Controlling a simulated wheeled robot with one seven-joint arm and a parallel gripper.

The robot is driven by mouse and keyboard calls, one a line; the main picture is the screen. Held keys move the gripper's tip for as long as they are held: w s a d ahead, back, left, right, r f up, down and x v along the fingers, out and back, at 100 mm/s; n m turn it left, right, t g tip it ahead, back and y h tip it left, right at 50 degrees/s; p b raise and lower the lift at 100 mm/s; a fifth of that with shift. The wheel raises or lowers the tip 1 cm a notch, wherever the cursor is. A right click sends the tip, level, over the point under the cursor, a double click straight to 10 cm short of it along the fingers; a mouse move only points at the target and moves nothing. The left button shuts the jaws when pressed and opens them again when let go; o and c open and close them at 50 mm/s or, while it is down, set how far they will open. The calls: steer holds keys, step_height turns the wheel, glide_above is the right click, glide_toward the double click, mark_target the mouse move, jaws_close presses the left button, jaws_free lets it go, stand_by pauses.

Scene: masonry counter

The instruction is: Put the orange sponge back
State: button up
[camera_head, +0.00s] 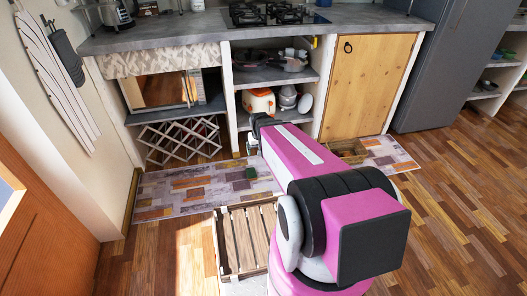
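I cannot make out an orange sponge in this view. My pink arm reaches forward from the bottom right toward the open shelves under the counter. My gripper (252,148) is at its far end, small and partly hidden behind the arm, low in front of the shelves. I cannot tell whether its fingers are open or shut, or whether they hold anything. A small dark green thing (251,173) lies on the rug just below my gripper; I cannot tell what it is.
A patterned rug (190,189) lies before the masonry counter (180,37). An orange-and-white appliance (261,102) stands on a shelf. A wooden crate (243,238) is on the floor before me, a wicker basket (348,150) by the wooden door (367,85). Floor at right is clear.

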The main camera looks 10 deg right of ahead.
steer(key=s+r+g, duration=0.1)
steer(key=s+r, duration=0.6)
steer(key=s, duration=0.2)
steer(key=shift+s+r, duration=0.15)
steer(key=shift+r, duration=0.25)
